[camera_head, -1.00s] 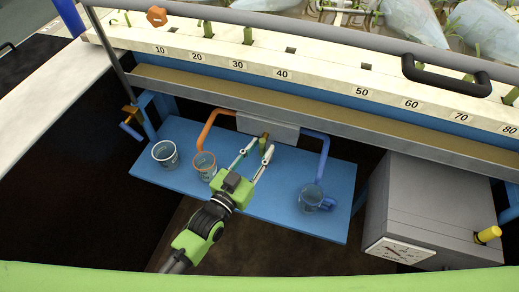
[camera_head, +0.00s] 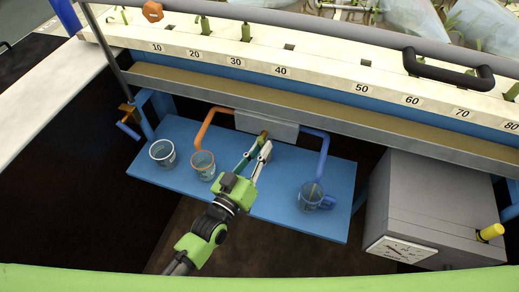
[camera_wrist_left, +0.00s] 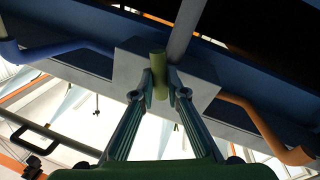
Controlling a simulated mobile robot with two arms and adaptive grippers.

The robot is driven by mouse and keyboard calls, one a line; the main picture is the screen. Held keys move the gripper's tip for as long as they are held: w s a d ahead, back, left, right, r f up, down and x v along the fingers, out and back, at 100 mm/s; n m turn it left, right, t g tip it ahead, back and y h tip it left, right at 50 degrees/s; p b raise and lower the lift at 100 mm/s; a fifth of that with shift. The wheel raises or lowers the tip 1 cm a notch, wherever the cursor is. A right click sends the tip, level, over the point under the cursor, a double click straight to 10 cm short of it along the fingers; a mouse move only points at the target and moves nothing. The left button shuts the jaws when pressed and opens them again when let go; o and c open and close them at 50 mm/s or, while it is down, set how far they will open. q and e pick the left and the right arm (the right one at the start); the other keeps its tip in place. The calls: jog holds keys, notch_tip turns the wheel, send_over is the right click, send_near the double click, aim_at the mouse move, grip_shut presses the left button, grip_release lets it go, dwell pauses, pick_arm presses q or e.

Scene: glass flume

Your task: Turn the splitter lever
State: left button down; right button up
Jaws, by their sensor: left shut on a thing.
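The splitter box (camera_head: 266,124) is a pale grey block under the flume's rail, with an orange pipe (camera_head: 204,124) on its left and a blue pipe (camera_head: 323,155) on its right. The olive splitter lever (camera_head: 263,135) sticks out of its front; in the wrist view the lever (camera_wrist_left: 159,62) stands upright between the fingertips. My left gripper (camera_head: 258,147) is shut on the lever, one finger on each side; the fingers also show in the wrist view (camera_wrist_left: 159,88). The lever's lower end is partly hidden by the fingers. My right gripper is not in view.
A blue shelf (camera_head: 270,203) lies below the box. A grey cabinet (camera_head: 425,205) stands at the right.

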pick_arm(q)
jog(key=shift+d+n+t+b, duration=0.15)
jog(key=shift+n+t+b, duration=0.15)
jog(key=shift+n, duration=1)
jog(key=shift+r, duration=0.1)
jog(key=c, duration=2)
grip_release()
jog(key=shift+s, duration=0.1)
jog(key=v, duration=1.2)
